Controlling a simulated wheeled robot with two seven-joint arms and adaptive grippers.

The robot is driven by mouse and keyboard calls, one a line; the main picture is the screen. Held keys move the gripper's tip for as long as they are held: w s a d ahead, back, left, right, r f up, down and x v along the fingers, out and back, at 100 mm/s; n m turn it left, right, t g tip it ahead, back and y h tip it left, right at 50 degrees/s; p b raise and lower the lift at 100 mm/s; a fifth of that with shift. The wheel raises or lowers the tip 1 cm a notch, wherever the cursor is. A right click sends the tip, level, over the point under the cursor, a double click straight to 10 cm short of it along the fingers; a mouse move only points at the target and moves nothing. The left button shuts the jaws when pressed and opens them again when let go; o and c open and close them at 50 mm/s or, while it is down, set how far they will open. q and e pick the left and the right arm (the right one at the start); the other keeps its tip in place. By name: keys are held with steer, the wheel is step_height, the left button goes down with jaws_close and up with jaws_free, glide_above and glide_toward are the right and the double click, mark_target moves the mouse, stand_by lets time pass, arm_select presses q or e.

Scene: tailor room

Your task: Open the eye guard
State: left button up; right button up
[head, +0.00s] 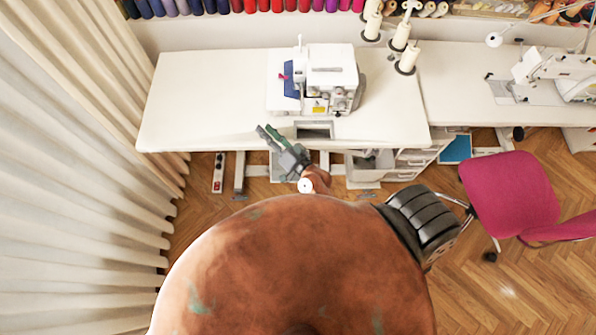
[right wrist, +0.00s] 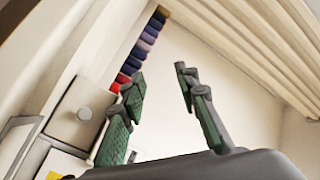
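The white sewing machine (head: 326,80) stands on the white table, with a blue panel on its left side and a yellow label low on its front. I cannot make out the eye guard as a separate part. My right gripper (head: 266,132) is at the table's front edge, in front and a little left of the machine. In the right wrist view my right gripper (right wrist: 156,78) has its two green-padded fingers apart with nothing between them. A pale machine body with a round knob (right wrist: 84,113) is left of the fingers there. My left gripper is not in view.
The white table (head: 200,100) is clear left of the machine. Thread cones (head: 407,60) stand behind right. A second sewing machine (head: 555,75) is on the right table. A pink chair (head: 510,190) stands at right, and curtains (head: 70,190) hang at left.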

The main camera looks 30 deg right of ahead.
steer(key=s+d+f+n+g, duration=0.2)
steer(key=s+f+n+g, duration=0.1)
steer(key=s+f, duration=0.4)
steer(key=s+d+f+n+g, duration=0.2)
steer(key=s+f+g, duration=0.4)
steer(key=f, duration=0.7)
steer(key=shift+s+n+g, duration=0.3)
steer(key=shift+s+n, duration=0.3)
steer(key=shift+s, duration=0.1)
